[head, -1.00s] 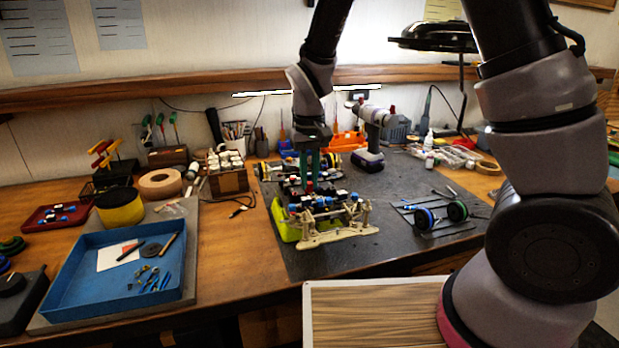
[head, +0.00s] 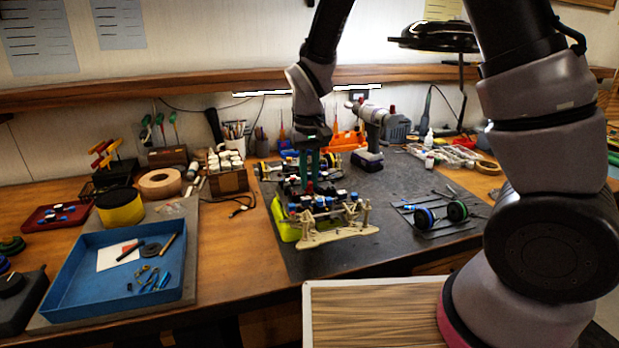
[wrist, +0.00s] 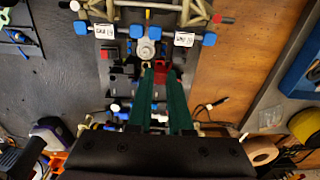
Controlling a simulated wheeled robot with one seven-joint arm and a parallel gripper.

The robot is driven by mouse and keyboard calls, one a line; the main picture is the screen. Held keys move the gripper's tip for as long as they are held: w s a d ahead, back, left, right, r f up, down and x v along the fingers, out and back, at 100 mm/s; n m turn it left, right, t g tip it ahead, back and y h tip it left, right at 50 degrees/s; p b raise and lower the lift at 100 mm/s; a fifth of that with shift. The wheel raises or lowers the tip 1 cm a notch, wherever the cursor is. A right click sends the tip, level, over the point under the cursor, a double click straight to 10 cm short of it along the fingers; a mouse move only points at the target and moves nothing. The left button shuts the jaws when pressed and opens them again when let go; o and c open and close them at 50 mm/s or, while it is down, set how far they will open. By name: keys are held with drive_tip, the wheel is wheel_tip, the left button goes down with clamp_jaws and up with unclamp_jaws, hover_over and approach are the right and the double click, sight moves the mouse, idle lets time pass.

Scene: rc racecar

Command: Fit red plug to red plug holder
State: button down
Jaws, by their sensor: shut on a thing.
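My gripper (head: 309,184), with two green fingers, points down over the racecar chassis (head: 335,235) on the dark mat. In the wrist view my gripper (wrist: 161,76) is shut on the red plug (wrist: 161,70), which shows between the fingertips. The plug is just above or on the chassis; I cannot tell whether it touches. A small red block (wrist: 104,53) sits on the chassis left of the fingers in the wrist view. I cannot tell for sure which part is the red plug holder; the fingers hide what lies below the plug.
Blue blocks and tan suspension parts crowd the chassis around my fingers. A lime-green part (head: 287,222) is at its left. A drill (head: 370,135) stands behind, and wheels on axles (head: 440,213) lie right. A blue tray (head: 60,290) is at the left.

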sight(309, 182)
drive_tip(key=shift+f, duration=1.1)
drive_tip(key=c, duration=0.8)
unclamp_jaws()
drive_tip(key=shift+o, duration=0.2)
wheel_tip(309, 182, up, 11)
drive_tip(key=shift+f, duration=0.15)
